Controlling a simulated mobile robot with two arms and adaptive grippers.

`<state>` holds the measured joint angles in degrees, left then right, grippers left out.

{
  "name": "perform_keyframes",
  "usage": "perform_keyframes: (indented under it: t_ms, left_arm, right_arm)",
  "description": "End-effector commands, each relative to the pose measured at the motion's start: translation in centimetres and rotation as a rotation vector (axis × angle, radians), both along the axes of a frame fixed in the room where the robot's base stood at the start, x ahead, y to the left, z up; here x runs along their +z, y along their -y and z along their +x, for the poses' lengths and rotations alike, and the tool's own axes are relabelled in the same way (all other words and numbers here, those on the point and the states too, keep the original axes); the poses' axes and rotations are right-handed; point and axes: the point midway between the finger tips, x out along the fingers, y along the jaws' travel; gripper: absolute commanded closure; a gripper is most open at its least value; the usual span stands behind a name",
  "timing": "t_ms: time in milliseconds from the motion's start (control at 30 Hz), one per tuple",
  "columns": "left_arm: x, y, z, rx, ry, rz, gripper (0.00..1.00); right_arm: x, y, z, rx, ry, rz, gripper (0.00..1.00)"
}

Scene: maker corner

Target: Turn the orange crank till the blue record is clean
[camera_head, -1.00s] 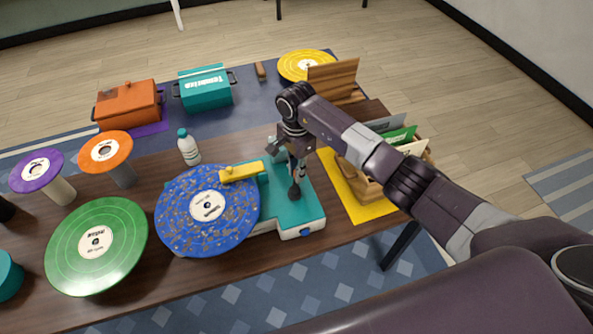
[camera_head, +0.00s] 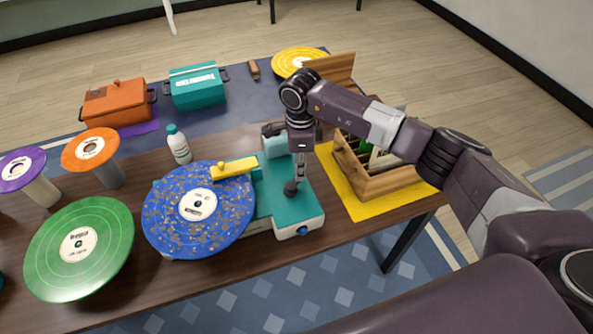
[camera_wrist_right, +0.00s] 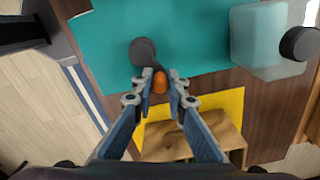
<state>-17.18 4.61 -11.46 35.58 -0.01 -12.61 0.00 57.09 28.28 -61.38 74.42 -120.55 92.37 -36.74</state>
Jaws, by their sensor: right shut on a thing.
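The blue record (camera_head: 165,218) lies on the teal and white cleaning machine (camera_head: 305,208), with brown and light specks over its surface. A yellow arm (camera_head: 234,169) reaches across its upper part. My right gripper (camera_head: 299,170) is over the right side of the machine, next to the dark crank hub (camera_head: 291,188). In the right wrist view, its fingers (camera_wrist_right: 161,83) are shut on the orange crank knob (camera_wrist_right: 161,86). The dark crank hub (camera_wrist_right: 143,50) shows just beyond. The knob is hidden in the head view. My left gripper is not in view.
A white bottle (camera_head: 179,148) stands behind the record. A green record (camera_head: 100,268) is at left, with purple (camera_head: 15,172) and orange (camera_head: 82,142) discs on stands. A wooden crate (camera_head: 390,183) on a yellow mat (camera_head: 345,198) is close to the right of the machine.

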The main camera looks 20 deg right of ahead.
Motion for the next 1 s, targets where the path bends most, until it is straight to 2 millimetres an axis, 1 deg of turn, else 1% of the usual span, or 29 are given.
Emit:
perform_keyframes:
  t_ms: [33,500,1000]
  left_arm:
    - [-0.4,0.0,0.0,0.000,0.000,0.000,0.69]
    - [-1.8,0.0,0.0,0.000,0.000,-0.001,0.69]
    - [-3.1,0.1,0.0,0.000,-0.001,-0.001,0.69]
  right_arm:
    - [-0.1,0.2,-0.2,-0.043,0.000,-0.002,1.00]
    - [-0.1,0.6,-1.8,-0.489,0.000,-0.003,1.00]
    - [-0.1,0.2,-3.6,-0.963,-0.001,-0.003,1.00]
